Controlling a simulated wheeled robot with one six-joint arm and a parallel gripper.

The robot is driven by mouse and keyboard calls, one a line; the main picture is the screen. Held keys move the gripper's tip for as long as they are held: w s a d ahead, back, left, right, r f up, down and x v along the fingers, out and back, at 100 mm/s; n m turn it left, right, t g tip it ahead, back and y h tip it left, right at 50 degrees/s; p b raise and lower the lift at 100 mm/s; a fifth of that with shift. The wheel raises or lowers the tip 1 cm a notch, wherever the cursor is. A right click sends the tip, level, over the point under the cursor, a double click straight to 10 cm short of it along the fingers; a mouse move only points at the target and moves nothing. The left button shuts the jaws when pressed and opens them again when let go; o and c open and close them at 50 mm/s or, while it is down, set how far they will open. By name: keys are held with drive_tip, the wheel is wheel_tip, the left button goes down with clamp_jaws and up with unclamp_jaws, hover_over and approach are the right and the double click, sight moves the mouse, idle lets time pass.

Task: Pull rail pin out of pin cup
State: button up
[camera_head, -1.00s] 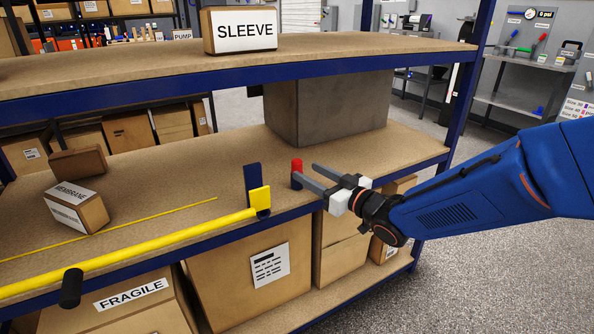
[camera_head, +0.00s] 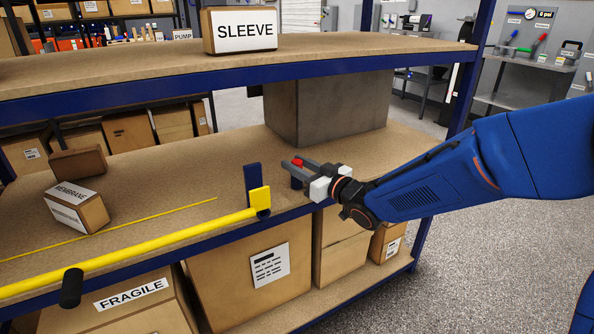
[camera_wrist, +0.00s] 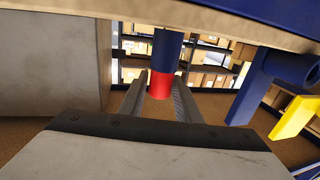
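The red rail pin (camera_head: 298,162) stands upright in the dark blue pin cup (camera_head: 296,183) near the front edge of the shelf. My gripper (camera_head: 293,163) reaches in from the right, with its grey fingers on either side of the red pin. In the wrist view, which is upside down, the red pin (camera_wrist: 160,86) shows between the two fingers (camera_wrist: 161,95), with small gaps on both sides. The blue cup (camera_wrist: 167,48) shows above it there. The fingers look open. The pin's lower part is hidden in the cup.
A yellow rail (camera_head: 150,244) runs along the front edge, its end at a blue upright (camera_head: 252,180) left of the cup. A large grey box (camera_head: 328,110) stands behind. An upper shelf (camera_head: 130,67) lies overhead.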

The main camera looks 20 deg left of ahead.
clamp_jaws()
drive_tip(key=shift+r, duration=0.1)
wheel_tip(320, 180, up, 18)
idle(0.4)
idle(0.5)
